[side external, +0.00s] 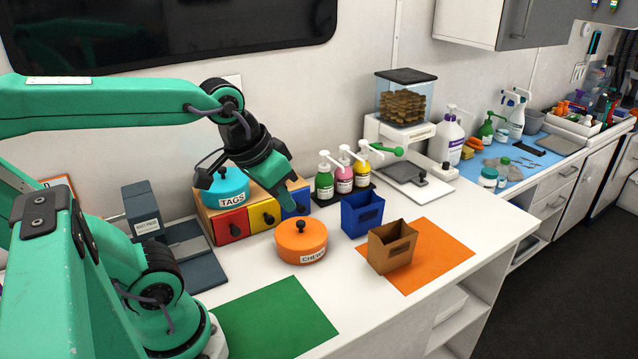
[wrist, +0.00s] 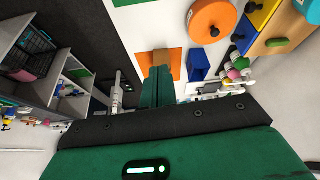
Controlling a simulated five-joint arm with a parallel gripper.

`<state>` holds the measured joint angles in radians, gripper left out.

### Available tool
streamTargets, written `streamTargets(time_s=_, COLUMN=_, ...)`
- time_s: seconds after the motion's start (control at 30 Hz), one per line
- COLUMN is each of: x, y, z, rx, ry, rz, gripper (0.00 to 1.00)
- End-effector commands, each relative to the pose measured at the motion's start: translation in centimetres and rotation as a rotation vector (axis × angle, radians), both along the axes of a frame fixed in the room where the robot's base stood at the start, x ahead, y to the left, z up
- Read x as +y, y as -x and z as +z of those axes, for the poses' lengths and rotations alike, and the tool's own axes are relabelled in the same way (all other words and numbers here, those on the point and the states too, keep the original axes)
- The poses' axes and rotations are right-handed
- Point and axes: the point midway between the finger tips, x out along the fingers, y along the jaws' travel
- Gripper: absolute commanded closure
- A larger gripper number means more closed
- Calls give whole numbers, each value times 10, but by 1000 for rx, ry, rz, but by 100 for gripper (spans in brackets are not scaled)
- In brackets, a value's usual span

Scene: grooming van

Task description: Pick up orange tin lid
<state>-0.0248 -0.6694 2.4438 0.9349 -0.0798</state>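The orange tin with its orange lid (side external: 301,234) and black knob stands on the white counter, its label reading "CHEW" partly legible. The lid also shows at the top right of the wrist view (wrist: 207,17). My gripper (side external: 286,207) is above and slightly behind the tin in the side view, tilted down and apart from the lid. In the wrist view its green fingers (wrist: 158,74) lie side by side with no clear gap, and nothing shows between them.
A teal "TAGS" tin (side external: 222,186) sits on a box of coloured drawers (side external: 264,215) behind my gripper. A blue bin (side external: 362,213) and a brown bin (side external: 391,246) on an orange mat (side external: 445,252) stand right of the tin. Pump bottles (side external: 343,175) stand behind. A green mat (side external: 275,318) lies in front.

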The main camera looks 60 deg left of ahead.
Motion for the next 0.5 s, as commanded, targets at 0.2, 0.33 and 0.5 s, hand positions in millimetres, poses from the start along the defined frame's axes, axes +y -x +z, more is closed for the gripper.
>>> streamTargets(time_s=0.2, x=-6, y=10, z=-2, rx=-56, ry=-33, rz=-88, gripper=100)
streamTargets(time_s=0.33, x=-6, y=11, z=-3, rx=-60, ry=-38, rz=-100, gripper=100)
streamTargets(time_s=0.5, x=-6, y=11, z=-3, rx=-59, ry=-37, rz=-98, gripper=67)
